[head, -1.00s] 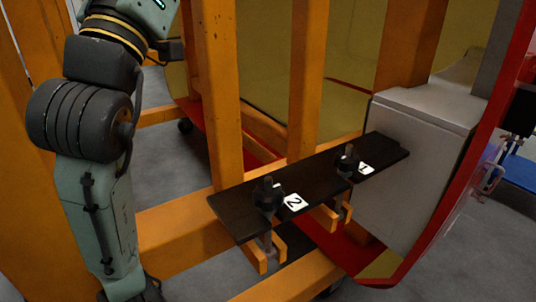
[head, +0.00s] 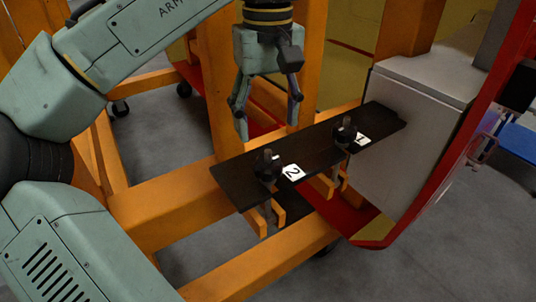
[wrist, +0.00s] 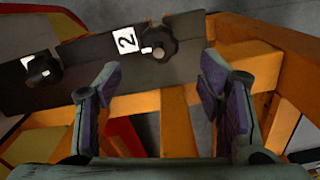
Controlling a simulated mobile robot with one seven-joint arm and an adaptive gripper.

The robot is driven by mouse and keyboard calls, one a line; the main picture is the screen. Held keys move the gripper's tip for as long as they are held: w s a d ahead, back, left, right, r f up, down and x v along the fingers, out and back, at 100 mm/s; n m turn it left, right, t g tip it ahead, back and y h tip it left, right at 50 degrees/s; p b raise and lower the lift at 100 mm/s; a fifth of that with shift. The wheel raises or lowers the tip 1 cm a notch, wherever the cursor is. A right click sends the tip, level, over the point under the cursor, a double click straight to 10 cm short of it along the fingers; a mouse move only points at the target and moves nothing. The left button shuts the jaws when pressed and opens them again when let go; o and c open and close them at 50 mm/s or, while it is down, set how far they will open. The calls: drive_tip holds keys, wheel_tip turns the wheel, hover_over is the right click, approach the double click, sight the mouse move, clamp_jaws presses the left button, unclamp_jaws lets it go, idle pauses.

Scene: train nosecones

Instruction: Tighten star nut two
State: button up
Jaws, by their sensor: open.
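Star nut two (head: 267,166) is a black knob on a threaded stud, beside a white label marked 2 (head: 293,172), on the dark plate (head: 238,186). In the wrist view star nut two (wrist: 160,44) lies ahead of the fingers, toward the top middle. Star nut one (head: 345,132) stands farther right on the plate, by a label marked 1 (head: 362,139). My gripper (head: 267,122) hangs above and behind the plate, pointing down, open and empty. Its purple-padded fingers (wrist: 165,95) are spread apart in the wrist view, touching neither nut.
The orange frame (head: 180,215) surrounds the plate, with an upright post (head: 222,90) close by my gripper. A grey box (head: 410,150) and red curved edge (head: 440,185) stand at the right. Open floor (head: 420,260) shows at the front right.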

sight(268, 160)
wheel_tip(268, 160, down, 9)
drive_tip(key=shift+d+f+p, duration=0.1)
drive_tip(key=shift+p, duration=0.4)
drive_tip(key=shift+c, duration=0.2)
drive_tip(key=c, duration=1.1)
